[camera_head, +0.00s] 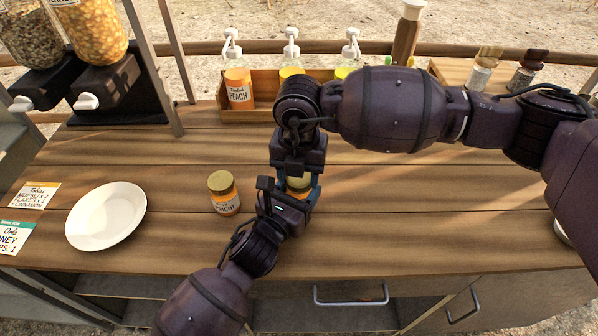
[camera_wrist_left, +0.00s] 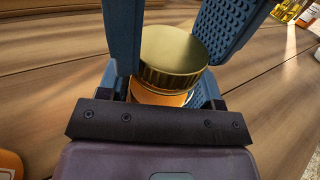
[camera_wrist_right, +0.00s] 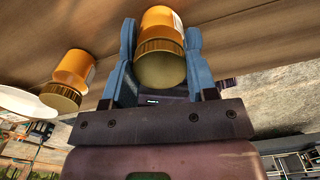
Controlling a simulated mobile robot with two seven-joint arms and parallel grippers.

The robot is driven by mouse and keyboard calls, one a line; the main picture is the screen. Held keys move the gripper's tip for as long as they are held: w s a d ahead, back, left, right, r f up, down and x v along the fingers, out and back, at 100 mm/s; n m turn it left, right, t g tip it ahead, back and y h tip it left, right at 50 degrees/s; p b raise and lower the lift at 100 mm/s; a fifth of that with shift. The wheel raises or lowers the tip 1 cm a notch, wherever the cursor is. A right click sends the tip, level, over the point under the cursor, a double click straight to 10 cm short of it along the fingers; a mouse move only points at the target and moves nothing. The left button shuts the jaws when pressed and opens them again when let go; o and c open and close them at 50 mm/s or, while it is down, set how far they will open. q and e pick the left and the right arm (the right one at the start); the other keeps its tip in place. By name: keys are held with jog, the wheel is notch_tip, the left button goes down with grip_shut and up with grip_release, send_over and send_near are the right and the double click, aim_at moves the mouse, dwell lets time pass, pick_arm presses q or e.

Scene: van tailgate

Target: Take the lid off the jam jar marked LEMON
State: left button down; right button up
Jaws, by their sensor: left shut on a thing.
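A jam jar (camera_head: 298,187) with a gold lid and orange contents stands on the wooden counter, mostly hidden by my grippers. Its label is unreadable here; a white edge shows in the right wrist view. My left gripper (camera_head: 296,198) comes in from the front left and is shut on the jar's body. In the left wrist view the gold lid (camera_wrist_left: 174,55) is on the jar. My right gripper (camera_head: 299,176) reaches down from above. Its fingers stand open on either side of the lid (camera_wrist_right: 160,68). A second gold-lidded jar (camera_head: 223,193), its label ending in "RICOT", stands to the left.
A white plate (camera_head: 106,216) and two order cards (camera_head: 36,195) lie at the left. A wooden rack (camera_head: 262,104) with pump bottles, one marked PEACH, stands behind. Dispensers (camera_head: 112,78) stand at the back left.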

jog(key=o, duration=0.4)
jog(key=shift+o, duration=0.2)
jog(key=shift+r, duration=2.4)
jog(key=shift+c, duration=0.3)
notch_tip(320, 180, up, 2)
jog(key=shift+r+m, duration=0.2)
jog(key=shift+m, duration=0.6)
jog(key=shift+r+m, duration=0.25)
jog(key=shift+m, duration=0.05)
jog(key=shift+f, duration=3.85)
